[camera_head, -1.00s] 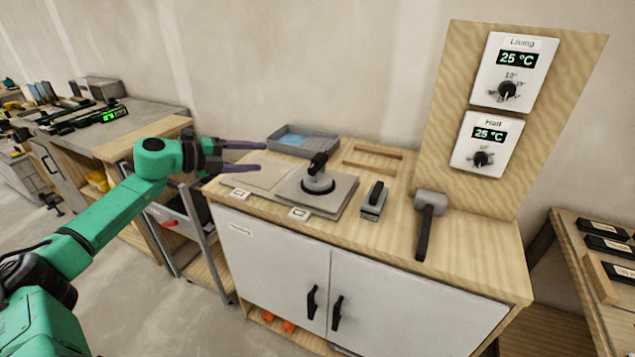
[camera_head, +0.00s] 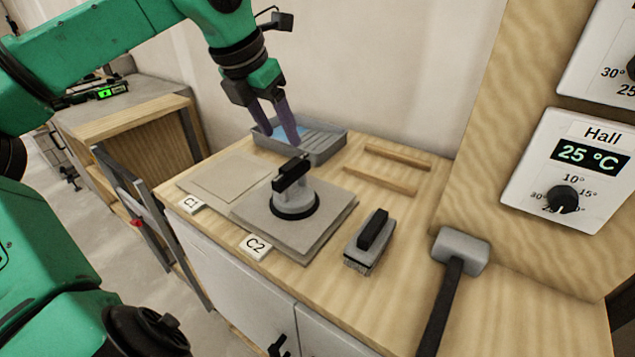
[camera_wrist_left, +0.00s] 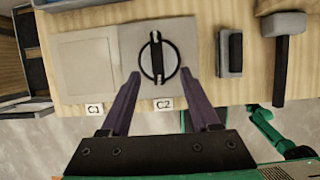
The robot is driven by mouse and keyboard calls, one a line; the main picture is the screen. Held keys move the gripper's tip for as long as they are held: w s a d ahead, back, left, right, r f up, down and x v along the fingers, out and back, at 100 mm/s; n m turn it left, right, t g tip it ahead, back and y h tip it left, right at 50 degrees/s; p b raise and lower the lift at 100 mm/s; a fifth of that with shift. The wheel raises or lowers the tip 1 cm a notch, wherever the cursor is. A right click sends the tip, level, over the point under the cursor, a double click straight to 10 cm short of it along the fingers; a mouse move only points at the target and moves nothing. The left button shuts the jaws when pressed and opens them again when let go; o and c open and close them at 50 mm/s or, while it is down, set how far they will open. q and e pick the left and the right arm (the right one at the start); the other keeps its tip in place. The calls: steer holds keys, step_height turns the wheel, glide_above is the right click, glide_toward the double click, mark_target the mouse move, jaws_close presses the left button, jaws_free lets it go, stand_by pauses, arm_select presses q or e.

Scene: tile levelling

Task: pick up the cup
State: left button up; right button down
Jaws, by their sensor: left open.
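The cup is a grey suction cup (camera_head: 296,200) with a black base ring and a black bar handle on top. It stands upright on a grey square tile by the C2 label (camera_head: 256,246). My left gripper (camera_head: 284,140) is above and behind it in the head view, fingers pointing down, open and empty. In the left wrist view the purple fingers (camera_wrist_left: 166,98) are spread, with the suction cup (camera_wrist_left: 158,60) beyond their tips, roughly centred between them. They appear apart from it. My right gripper is not in view.
A thinner tile (camera_head: 225,180) lies left by the C1 label. A grey tray (camera_head: 325,148) stands behind. A brush (camera_head: 368,240) and a mallet (camera_head: 460,255) lie right of the cup. Two wooden strips (camera_head: 380,178) lie at the back. A thermostat board rises at the right.

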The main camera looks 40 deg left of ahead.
arm_select(q)
steer(key=p, duration=0.1)
glide_above(296, 175)
steer(key=s, duration=0.2)
steer(key=f, duration=0.6)
steer(key=shift+s+a, duration=0.2)
steer(key=shift+a, duration=0.2)
steer(key=x, duration=0.2)
steer(key=p+x, duration=0.1)
steer(key=x, duration=0.4)
steer(key=shift+w+a+r+p, duration=0.1)
steer(key=shift+w+a+p, duration=0.1)
steer(key=shift+w+p, duration=0.2)
steer(key=shift+w+f, duration=0.15)
steer(key=shift+f, duration=0.1)
steer(key=shift+r, duration=0.1)
jaws_close()
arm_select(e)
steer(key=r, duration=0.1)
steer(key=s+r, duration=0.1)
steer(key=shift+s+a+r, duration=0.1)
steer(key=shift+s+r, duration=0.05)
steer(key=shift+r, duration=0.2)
